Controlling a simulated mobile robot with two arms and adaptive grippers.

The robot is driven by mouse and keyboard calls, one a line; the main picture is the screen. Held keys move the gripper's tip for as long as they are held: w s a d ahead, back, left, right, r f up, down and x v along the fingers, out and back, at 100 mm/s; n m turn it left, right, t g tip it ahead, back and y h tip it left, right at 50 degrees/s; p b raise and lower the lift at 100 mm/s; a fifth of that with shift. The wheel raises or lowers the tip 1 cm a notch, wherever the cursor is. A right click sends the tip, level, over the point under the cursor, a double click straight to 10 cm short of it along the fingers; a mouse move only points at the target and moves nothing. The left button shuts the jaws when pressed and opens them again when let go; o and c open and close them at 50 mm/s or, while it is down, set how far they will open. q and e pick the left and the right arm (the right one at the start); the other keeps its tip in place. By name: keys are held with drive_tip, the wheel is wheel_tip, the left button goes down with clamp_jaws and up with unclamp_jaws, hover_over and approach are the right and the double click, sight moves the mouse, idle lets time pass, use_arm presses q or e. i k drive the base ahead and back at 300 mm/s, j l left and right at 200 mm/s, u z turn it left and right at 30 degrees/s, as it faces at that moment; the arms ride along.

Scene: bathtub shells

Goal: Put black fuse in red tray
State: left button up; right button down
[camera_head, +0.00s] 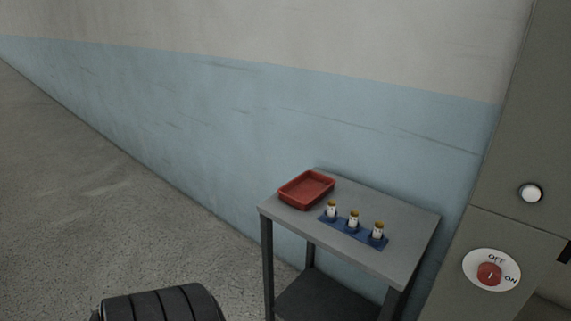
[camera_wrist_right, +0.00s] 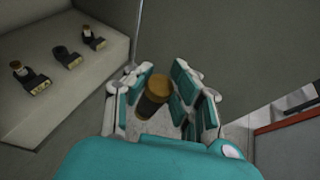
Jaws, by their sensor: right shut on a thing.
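The black fuse (camera_wrist_right: 153,98), dark with a brown-gold cap, is between the teal fingers of my right gripper (camera_wrist_right: 166,92) in the right wrist view. The gripper is shut on it, and the cap end shows above the fingers. The red tray (camera_head: 306,189) is on the far left part of a small grey table in the head view and looks empty. Neither gripper shows in the head view, so the distance from the fuse to the tray cannot be told there.
A blue rack with several white, yellow-capped fuses (camera_head: 353,219) stands beside the tray on the grey table (camera_head: 405,211). A grey cabinet (camera_head: 515,190) with an OFF/ON switch (camera_head: 490,272) is at right. In the wrist view, a pale ledge (camera_wrist_right: 85,75) bears three holders, the middle one empty.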

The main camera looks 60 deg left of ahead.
sight(307, 193)
drive_tip(key=j+u, duration=0.1)
drive_tip(key=u, duration=1.8)
drive_tip(key=k+j, duration=0.05)
